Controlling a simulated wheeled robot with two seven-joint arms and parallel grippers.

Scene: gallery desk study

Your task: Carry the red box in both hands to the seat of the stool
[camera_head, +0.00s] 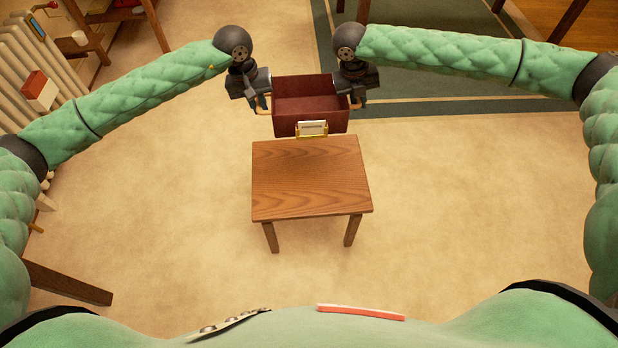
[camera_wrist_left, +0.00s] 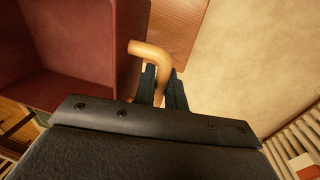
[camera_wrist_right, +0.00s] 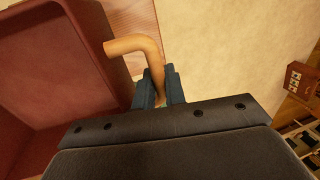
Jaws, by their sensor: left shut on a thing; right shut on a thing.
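The red box (camera_head: 311,107) is open-topped and looks empty, with a label holder (camera_head: 312,128) on its near face. It is held up between my two grippers, beyond the far edge of the wooden stool seat (camera_head: 311,180) in the head view. My left gripper (camera_head: 263,105) is shut on the box's left tan handle (camera_wrist_left: 150,55). My right gripper (camera_head: 357,100) is shut on the right tan handle (camera_wrist_right: 138,46). The box's inside also shows in the left wrist view (camera_wrist_left: 75,45) and the right wrist view (camera_wrist_right: 45,70). The stool seat is bare.
Open carpet (camera_head: 470,190) surrounds the stool. A dark green rug (camera_head: 430,85) lies beyond the box to the right. A white radiator (camera_head: 25,70) stands at the far left, with wooden furniture legs (camera_head: 150,25) along the back.

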